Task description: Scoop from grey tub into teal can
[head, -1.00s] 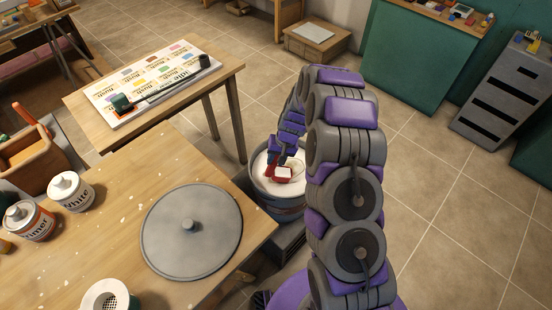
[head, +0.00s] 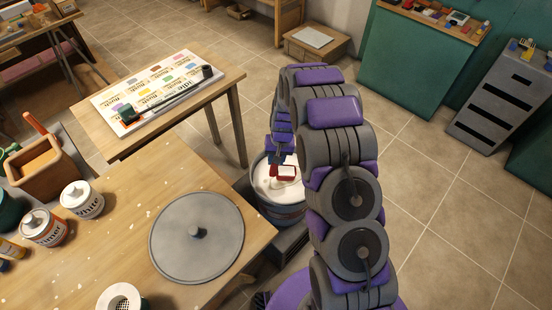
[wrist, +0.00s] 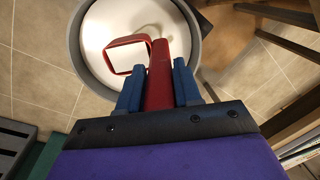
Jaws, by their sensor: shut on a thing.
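The grey tub (head: 281,213) stands low beside the right edge of the worktable and holds white material. It also shows in the wrist view (wrist: 77,45). My gripper (wrist: 158,80) is shut on the handle of a red scoop (wrist: 160,62), between its blue fingers. The square scoop head is over the white inside the tub's rim; white shows within it, but I cannot tell whether it is filled. In the head view the scoop (head: 284,173) is partly hidden by my arm. A dark teal rounded thing (head: 10,212), possibly the teal can, is cut off at the left edge.
A round grey lid (head: 197,245) lies on the worktable (head: 150,190). White-labelled cans (head: 82,200) and a wooden box (head: 45,170) stand left. A white-rimmed perforated container (head: 122,298) is at the bottom edge. A second table (head: 220,90) holds a colour chart.

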